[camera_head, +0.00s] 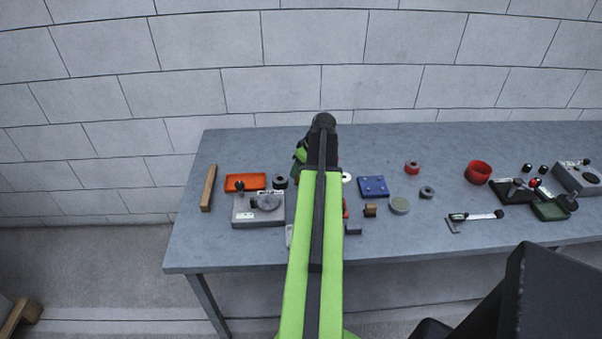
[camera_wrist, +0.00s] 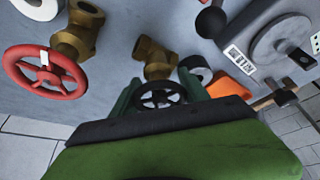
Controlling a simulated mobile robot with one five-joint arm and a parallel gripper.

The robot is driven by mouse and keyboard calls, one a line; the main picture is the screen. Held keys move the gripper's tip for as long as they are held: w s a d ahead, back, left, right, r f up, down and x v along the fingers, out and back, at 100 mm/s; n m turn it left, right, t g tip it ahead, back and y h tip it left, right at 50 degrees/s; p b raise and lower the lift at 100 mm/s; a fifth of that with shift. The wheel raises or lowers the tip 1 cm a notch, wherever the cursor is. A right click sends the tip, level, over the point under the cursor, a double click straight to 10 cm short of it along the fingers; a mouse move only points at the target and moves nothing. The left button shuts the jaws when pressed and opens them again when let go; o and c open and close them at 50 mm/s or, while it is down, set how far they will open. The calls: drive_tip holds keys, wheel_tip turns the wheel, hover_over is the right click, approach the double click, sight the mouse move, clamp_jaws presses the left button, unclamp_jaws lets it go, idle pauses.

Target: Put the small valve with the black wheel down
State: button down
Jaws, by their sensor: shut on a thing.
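The small valve with the black wheel (camera_wrist: 162,94) is between the green fingers of my gripper (camera_wrist: 158,97) in the wrist view. Its brass body (camera_wrist: 154,56) points away from the gripper, over the grey table. My gripper is shut on the valve. Whether the valve touches the tabletop is hard to tell. In the head view my own arm hides the valve and most of the gripper, over the left part of the table (camera_head: 450,250). A second brass valve with a red wheel (camera_wrist: 45,72) lies to the left in the wrist view, apart from the held one.
A grey block with a round dial (camera_head: 258,208), an orange tray (camera_head: 245,182) and a black ring (camera_head: 280,182) stand left of my arm. A wooden bar (camera_head: 208,188) lies near the left edge.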

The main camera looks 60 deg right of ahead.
drive_tip(key=c, duration=1)
unclamp_jaws()
drive_tip(key=shift+f, duration=0.1)
drive_tip(key=o, duration=0.4)
drive_tip(key=shift+o, duration=0.2)
drive_tip(key=shift+r, duration=0.2)
drive_tip(key=p+v, duration=1.1)
drive_tip(key=v, duration=0.1)
